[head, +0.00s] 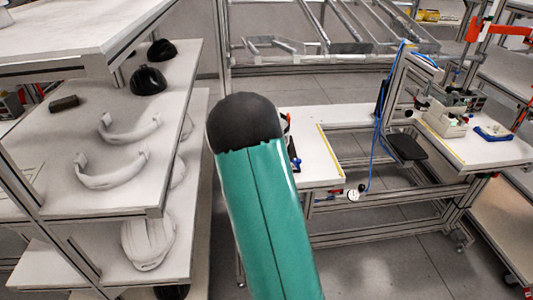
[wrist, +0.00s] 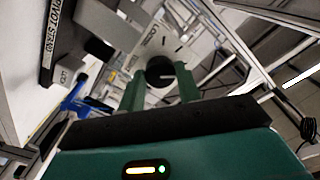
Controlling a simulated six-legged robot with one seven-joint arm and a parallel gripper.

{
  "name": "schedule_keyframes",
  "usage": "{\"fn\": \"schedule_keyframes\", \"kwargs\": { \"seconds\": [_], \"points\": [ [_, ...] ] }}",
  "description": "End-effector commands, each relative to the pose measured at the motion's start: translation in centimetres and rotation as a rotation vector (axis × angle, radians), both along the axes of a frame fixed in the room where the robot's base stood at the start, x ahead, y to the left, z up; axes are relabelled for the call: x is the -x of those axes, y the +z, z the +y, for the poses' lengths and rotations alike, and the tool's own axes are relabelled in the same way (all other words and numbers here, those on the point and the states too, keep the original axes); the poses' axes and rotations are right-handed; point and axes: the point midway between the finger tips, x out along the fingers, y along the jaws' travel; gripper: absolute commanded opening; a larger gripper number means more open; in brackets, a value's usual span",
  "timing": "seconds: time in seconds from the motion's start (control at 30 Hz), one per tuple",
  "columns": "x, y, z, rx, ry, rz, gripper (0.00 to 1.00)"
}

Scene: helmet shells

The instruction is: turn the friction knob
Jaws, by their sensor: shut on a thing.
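The friction knob (wrist: 159,70) is a round black knob with a pale line on its face, in the wrist view at the upper middle. In the head view my teal arm hides the gripper, and I cannot make out the knob.
In the wrist view, a grey block (wrist: 107,28) and a lettered label (wrist: 48,42) lie left of the knob, with a blue part (wrist: 73,97) below. In the head view, a white bench (head: 318,158) stands behind my arm, and shelves with helmet shells (head: 148,240) stand left.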

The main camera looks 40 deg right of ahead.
Motion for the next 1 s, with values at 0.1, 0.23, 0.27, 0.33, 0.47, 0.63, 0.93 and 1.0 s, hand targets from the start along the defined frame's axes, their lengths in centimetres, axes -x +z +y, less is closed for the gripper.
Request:
{"fn": "schedule_keyframes", "kwargs": {
  "seconds": [0.1,0.23,0.27,0.33,0.47,0.63,0.93,1.0],
  "points": [
    [-0.14,0.0,0.02,-0.006,0.002,-0.004,0.11],
    [-0.16,0.0,0.04,-0.006,0.003,-0.004,0.11],
    [-0.16,0.0,0.04,-0.006,0.003,-0.004,0.11],
    [-0.16,0.01,0.05,-0.006,0.003,-0.004,0.11],
    [-0.15,-0.01,0.05,-0.005,0.003,-0.003,0.47],
    [-0.1,0.0,0.04,-0.005,0.001,-0.004,0.56],
    [-0.13,0.0,0.05,-0.005,0.001,-0.004,0.56],
    [-0.15,-0.01,0.09,-0.005,0.001,-0.004,0.56]
  ]
}}
